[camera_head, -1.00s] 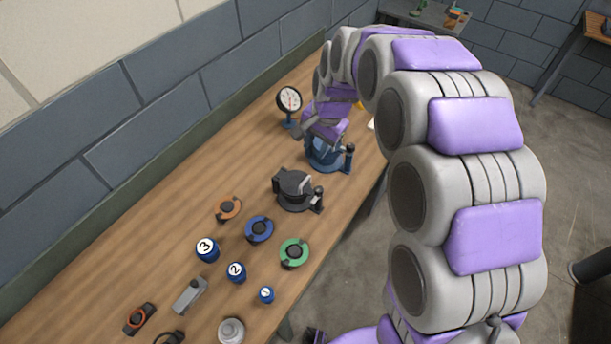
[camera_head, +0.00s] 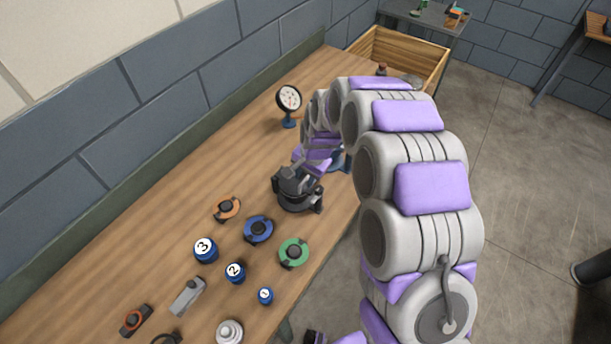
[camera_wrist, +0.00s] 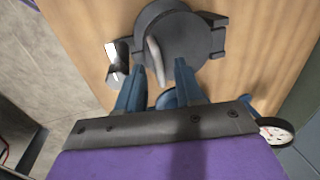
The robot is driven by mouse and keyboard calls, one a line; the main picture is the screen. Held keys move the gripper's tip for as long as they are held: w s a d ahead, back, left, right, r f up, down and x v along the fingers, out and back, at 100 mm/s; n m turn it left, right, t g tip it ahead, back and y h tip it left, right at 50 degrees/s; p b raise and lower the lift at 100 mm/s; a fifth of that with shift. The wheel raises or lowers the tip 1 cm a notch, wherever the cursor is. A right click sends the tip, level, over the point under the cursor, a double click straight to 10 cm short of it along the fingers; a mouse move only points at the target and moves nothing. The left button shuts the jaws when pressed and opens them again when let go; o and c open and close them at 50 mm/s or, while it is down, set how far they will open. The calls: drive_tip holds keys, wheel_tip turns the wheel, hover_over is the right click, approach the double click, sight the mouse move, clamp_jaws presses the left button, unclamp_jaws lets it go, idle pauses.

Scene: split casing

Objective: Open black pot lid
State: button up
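The black pot (camera_head: 299,203) stands on the wooden workbench, its top partly hidden by my gripper in the head view. In the wrist view the round dark lid (camera_wrist: 190,40) fills the upper middle, with a light bar-like handle (camera_wrist: 154,58) on it. My gripper (camera_wrist: 160,66) is open. Its two blue fingers are apart and point at the lid, with the handle showing between them. I cannot tell whether they touch it. In the head view my gripper (camera_head: 289,176) is right over the black pot.
A blue pot (camera_head: 342,161) stands just behind, partly hidden by my arm. A dial gauge (camera_head: 289,98) stands beyond it. Several ring parts and numbered blue canisters, like canister 3 (camera_head: 206,250), lie nearer. A wooden crate (camera_head: 405,55) is beyond the bench's far end.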

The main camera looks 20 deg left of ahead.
drive_tip(key=shift+f, duration=0.15)
drive_tip(key=shift+c, duration=0.2)
clamp_jaws()
idle(1.2)
